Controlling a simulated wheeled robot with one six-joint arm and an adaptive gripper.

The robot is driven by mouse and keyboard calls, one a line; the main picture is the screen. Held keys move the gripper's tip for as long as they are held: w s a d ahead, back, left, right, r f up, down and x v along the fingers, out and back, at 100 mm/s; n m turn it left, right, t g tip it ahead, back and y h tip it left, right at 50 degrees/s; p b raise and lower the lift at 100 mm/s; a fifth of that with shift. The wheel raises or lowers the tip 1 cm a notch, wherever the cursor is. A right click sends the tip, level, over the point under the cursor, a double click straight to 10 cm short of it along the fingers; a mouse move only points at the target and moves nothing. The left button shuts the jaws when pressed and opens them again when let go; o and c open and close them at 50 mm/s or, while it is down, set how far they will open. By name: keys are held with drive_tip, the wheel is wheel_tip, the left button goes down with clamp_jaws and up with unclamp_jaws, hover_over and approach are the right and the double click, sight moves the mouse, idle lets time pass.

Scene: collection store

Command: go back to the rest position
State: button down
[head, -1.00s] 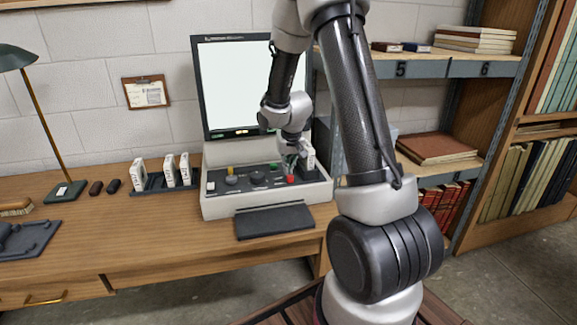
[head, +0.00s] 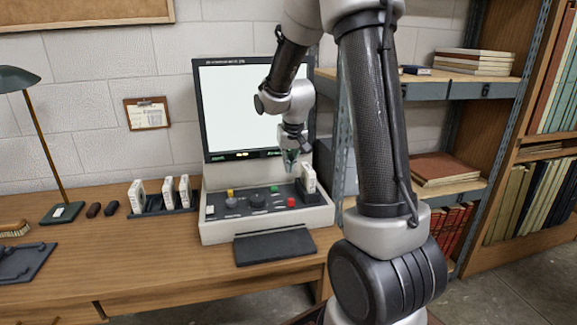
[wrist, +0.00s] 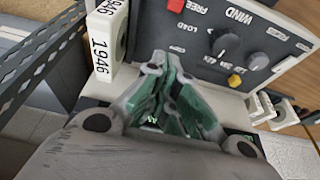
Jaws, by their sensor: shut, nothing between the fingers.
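My gripper (head: 290,163) is shut and empty. It hangs above the right part of the film reader's control panel, in front of the lower edge of its screen. In the wrist view the gripper's green-padded fingers (wrist: 172,110) are together over the panel, with nothing between them. The reader (head: 215,222) stands on the desk with its lit white screen (head: 235,110). A white box marked 1946 (wrist: 102,50) stands at the panel's right end; it also shows in the head view (head: 309,178).
The panel carries a red button (head: 291,202), a yellow knob (head: 230,192) and a dark dial (head: 257,201). A rack (head: 150,207) with several white boxes stands left of the reader. A lamp (head: 62,212) stands further left. Metal shelving (head: 430,90) rises close on the right.

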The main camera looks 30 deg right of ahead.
idle(0.3)
drive_tip(key=s+a+r+n, duration=0.1)
drive_tip(key=s+r, duration=0.3)
drive_tip(key=s, duration=0.6)
drive_tip(key=s+a+r+n, duration=0.1)
drive_tip(key=s+a+r, duration=0.2)
drive_tip(key=s, duration=0.7)
drive_tip(key=s+a+r+n+y, duration=0.1)
drive_tip(key=s+a+r, duration=0.1)
drive_tip(key=s+r, duration=0.4)
drive_tip(key=s, duration=0.3)
drive_tip(key=shift+s+t, duration=0.4)
